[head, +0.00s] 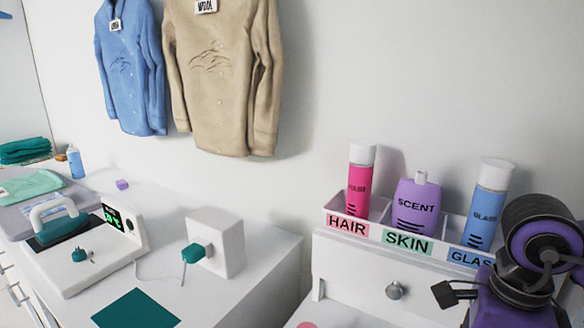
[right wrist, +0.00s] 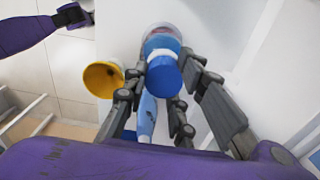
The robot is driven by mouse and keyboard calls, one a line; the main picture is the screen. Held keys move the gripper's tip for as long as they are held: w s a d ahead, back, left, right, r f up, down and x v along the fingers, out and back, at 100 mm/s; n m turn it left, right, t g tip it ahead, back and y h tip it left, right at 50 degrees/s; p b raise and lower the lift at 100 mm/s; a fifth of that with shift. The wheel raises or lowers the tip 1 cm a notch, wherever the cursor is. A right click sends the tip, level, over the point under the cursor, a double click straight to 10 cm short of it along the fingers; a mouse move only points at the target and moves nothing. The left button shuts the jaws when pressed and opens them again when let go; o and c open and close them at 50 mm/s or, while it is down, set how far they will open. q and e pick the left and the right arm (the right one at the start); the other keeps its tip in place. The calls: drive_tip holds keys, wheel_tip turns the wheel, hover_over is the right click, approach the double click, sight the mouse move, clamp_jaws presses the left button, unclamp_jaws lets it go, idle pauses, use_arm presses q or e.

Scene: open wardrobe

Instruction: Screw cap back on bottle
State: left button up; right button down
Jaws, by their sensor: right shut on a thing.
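In the right wrist view, my right gripper (right wrist: 170,70) is shut with its dark fingers on both sides of a blue round-ended piece (right wrist: 165,78). The piece looks like a cap or bottle end, with a white band and a clearer bluish part (right wrist: 160,42) beyond it. A slim light-blue thing (right wrist: 146,117) shows between the fingers, nearer the palm; how it joins the rest is unclear. The fingers hide the contact. A dark jaw of my left gripper (right wrist: 73,15) is at the top left.
A yellow open-mouthed cup-like thing (right wrist: 103,78) lies left of the right gripper. Pink (head: 359,185), purple (head: 417,205) and blue (head: 487,205) bottles stand in a labelled rack (head: 370,230). An iron station (head: 85,250) and a white box (head: 215,243) occupy the left counter.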

drive_tip(key=m, duration=0.3)
drive_tip(key=shift+w+d+r+m, duration=0.1)
drive_tip(key=shift+w+d+m, duration=0.05)
drive_tip(key=shift+w+m, duration=0.15)
drive_tip(key=m, duration=0.4)
drive_tip(key=shift+m, duration=0.3)
drive_tip(key=m, duration=0.4)
drive_tip(key=shift+m, duration=0.3)
drive_tip(key=m, duration=0.4)
drive_tip(key=shift+m+p, duration=0.3)
drive_tip(key=c, duration=1.8)
unclamp_jaws()
drive_tip(key=o, duration=0.4)
drive_tip(key=shift+s+d+f, duration=0.1)
drive_tip(key=shift+d+f, duration=0.1)
drive_tip(key=shift+o, duration=0.6)
drive_tip(key=shift+a, duration=0.2)
